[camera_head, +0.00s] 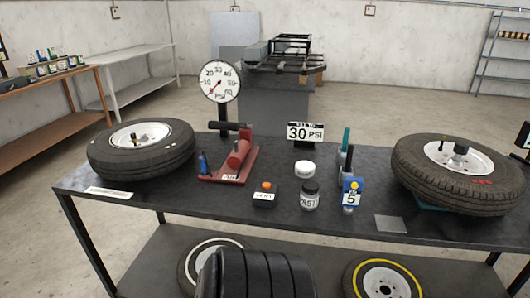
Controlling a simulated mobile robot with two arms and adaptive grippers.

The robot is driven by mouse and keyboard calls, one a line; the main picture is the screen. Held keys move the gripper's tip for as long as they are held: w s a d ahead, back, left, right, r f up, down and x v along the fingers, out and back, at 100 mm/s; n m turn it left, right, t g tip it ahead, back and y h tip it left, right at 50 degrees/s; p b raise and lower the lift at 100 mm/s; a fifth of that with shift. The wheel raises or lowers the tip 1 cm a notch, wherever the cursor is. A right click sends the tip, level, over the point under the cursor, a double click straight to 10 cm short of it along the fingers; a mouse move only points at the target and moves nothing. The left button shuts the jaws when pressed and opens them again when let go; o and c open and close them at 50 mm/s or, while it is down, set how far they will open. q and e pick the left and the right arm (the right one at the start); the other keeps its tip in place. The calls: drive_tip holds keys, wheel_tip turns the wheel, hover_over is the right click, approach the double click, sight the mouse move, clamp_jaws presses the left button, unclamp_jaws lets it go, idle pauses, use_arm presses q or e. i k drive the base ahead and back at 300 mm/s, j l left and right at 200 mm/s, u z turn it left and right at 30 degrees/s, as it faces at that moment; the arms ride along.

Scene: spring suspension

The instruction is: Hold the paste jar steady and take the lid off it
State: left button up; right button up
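The paste jar (310,198) stands upright near the middle of the dark workbench (250,217). It has a dark body and a white label with black letters; the label is partly readable. Its top looks dark. A white round piece like a lid (304,169) sits just behind the jar, apart from it in the picture; I cannot tell for sure that it is the jar's lid. Neither of my grippers shows in the head view.
Left of the jar are a small box with an orange button (265,194) and a red pump (237,160). Right of it stand a blue tool holder marked 5 (351,192) and a teal-handled tool (346,140). Wheels (142,155) (455,170) lie at both ends.

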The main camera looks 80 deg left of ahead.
sight(309, 201)
drive_tip(key=u, duration=2.25)
drive_tip(key=i+l, duration=0.15)
drive_tip(key=l, duration=0.25)
drive_tip(key=i+l, duration=0.15)
drive_tip(key=l, duration=0.3)
drive_tip(key=i+l, duration=0.1)
drive_tip(key=l, duration=0.3)
